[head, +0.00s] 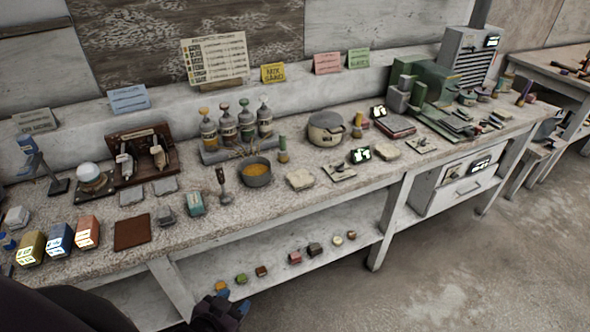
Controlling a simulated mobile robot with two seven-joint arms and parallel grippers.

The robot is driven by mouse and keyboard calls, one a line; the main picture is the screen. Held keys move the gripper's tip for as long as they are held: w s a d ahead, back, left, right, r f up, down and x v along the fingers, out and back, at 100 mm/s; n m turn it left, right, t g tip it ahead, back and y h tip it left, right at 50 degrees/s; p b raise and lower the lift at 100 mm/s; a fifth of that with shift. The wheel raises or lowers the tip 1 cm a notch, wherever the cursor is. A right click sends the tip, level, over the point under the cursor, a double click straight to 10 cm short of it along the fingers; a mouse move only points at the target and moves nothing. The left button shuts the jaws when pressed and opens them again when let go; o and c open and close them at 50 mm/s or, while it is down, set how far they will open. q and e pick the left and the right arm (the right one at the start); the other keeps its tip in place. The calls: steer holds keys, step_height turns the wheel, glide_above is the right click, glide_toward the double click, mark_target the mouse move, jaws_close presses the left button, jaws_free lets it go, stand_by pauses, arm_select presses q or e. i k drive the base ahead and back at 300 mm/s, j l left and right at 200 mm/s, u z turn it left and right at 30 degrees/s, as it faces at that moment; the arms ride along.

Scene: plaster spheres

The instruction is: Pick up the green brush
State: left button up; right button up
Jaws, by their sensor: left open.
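No thing in the head view can be told for certain as the green brush. A small upright item with a yellow top and darker greenish base (283,150) stands behind the bowl; whether it is a brush is too small to tell. A small green piece (241,279) lies on the lower shelf, its kind unclear. My left gripper (222,311) is dark, at the bottom edge in front of the lower shelf, open, below the bench top. No held thing shows in it. My right gripper is out of view.
The long bench (95,262) is crowded with boxes, bottles (247,122), a bowl of yellow stuff (257,175), a lidded pot (326,130) and green machinery (435,82). Its lower shelf (320,262) holds a row of several small pieces. The floor (460,270) at right is clear.

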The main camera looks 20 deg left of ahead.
mark_target(283, 152)
steer(key=i+l+u, duration=0.2)
steer(key=u, duration=0.25)
steer(key=i+l+u, duration=0.2)
steer(key=u, duration=0.25)
steer(key=i+l, duration=0.15)
steer(key=l, duration=0.15)
steer(key=i+l+u, duration=0.15)
steer(key=l, duration=0.4)
steer(key=i+l, duration=0.2)
steer(key=l, duration=0.2)
steer(key=i+l+u, duration=0.1)
steer(key=l, duration=0.25)
steer(key=i+l, duration=0.25)
steer(key=l, duration=0.15)
